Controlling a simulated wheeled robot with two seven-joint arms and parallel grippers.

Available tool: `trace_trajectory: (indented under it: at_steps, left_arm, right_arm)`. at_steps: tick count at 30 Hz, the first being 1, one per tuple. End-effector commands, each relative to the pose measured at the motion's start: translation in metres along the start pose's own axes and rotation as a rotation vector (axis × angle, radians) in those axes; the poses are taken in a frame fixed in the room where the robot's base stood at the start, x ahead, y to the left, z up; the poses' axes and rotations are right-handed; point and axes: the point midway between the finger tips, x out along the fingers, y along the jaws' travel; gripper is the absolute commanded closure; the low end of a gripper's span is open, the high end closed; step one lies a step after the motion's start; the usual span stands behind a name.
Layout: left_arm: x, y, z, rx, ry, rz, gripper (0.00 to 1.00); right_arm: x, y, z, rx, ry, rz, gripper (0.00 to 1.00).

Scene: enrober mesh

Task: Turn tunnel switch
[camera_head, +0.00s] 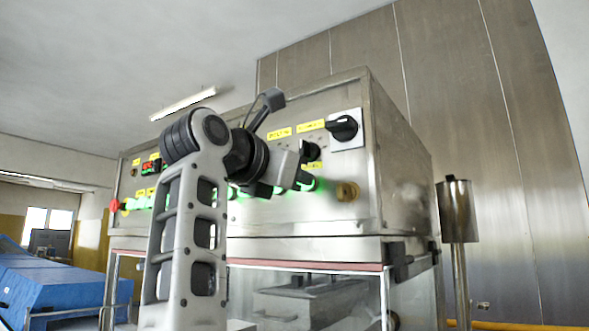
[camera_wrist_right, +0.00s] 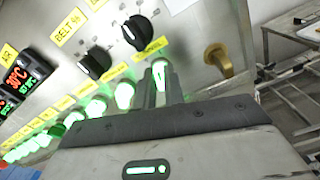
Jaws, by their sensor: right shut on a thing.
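The steel control panel (camera_head: 260,211) carries a row of green-lit switches along its lower part. My right gripper (camera_head: 303,180) is at the right end of this row, with its arm covering part of the panel. In the right wrist view, the gripper (camera_wrist_right: 158,92) has its two narrow fingers close together, shut on the green-lit switch (camera_wrist_right: 160,70) at the row's end. A yellow label sits just above this switch; I cannot read it surely. The switch's turn position is hard to tell behind the fingers. My left gripper is not in view.
Two black knobs, one left (camera_wrist_right: 95,62) and one right (camera_wrist_right: 137,32), sit above the row. A brass knob (camera_head: 347,191) sticks out to the right. A large black rotary switch (camera_head: 343,128) is at the upper right. A red button (camera_head: 114,205) is far left.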

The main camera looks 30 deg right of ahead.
Motion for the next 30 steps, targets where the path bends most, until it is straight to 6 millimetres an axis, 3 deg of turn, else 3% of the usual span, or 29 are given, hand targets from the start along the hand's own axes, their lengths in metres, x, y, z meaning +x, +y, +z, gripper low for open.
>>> trace_trajectory:
  at_steps: [12, 29, 30]
  left_arm:
    - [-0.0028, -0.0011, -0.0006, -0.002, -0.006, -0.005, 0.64]
    - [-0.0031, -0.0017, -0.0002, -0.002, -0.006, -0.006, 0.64]
    - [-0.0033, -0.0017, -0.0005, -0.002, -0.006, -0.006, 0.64]
  right_arm:
    - [-0.0001, -0.0008, 0.0000, 0.190, 0.000, 0.000, 1.00]
    - [-0.0001, -0.0012, -0.0005, 0.218, 0.000, 0.000, 1.00]
    - [-0.0001, -0.0012, -0.0005, 0.217, 0.000, 0.000, 0.78]
